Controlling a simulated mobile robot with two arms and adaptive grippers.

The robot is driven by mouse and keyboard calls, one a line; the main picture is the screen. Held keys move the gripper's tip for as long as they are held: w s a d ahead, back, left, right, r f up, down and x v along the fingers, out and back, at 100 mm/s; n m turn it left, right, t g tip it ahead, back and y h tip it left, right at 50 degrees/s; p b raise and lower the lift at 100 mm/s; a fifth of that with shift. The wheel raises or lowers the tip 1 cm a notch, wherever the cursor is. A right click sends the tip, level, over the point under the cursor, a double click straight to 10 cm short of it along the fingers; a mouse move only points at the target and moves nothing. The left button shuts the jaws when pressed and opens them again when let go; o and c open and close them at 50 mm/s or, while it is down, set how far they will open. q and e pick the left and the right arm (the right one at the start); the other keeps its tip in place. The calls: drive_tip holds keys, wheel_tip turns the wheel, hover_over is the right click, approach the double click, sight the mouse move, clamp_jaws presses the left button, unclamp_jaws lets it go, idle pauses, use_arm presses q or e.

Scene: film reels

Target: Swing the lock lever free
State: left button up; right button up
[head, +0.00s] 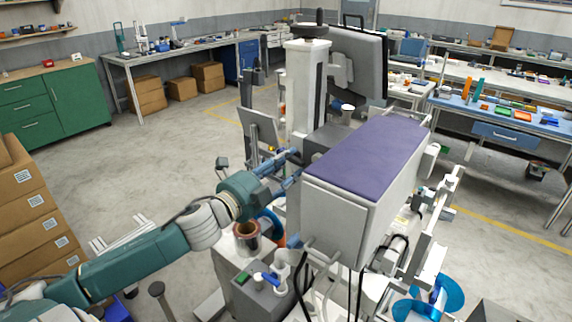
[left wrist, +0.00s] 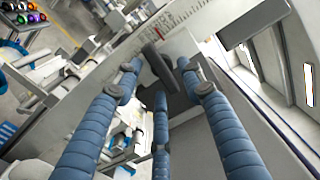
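A dark lock lever (left wrist: 158,66) shows in the left wrist view, beside a pale plate (left wrist: 188,18) with ruler markings. My left gripper (left wrist: 158,72) has three blue segmented fingers, spread apart, with the lever between the tips. I see no finger clearly closed on it; contact cannot be told. In the head view my left gripper (head: 290,167) reaches in from the left to the machine, between its white column (head: 306,90) and the purple-topped box (head: 368,150). The lever is hidden there. My right gripper is not in view.
A large monitor (head: 358,62) stands behind the column. A copper-coloured cup (head: 246,238) and a grey control box (head: 262,298) sit below my left arm. Blue reels (head: 428,302) are at lower right. Cardboard boxes (head: 35,215) stand at left; the floor between is mostly clear.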

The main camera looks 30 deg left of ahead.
use_arm(q)
clamp_jaws()
drive_tip(key=shift+r+n+p, duration=0.15)
drive_tip(key=shift+n+p, duration=0.4)
drive_tip(key=shift+n, duration=0.05)
unclamp_jaws()
drive_tip(key=shift+s, duration=0.2)
drive_tip(key=s, duration=1.1)
drive_tip(key=shift+s+a, duration=0.35)
drive_tip(key=shift+a, duration=0.1)
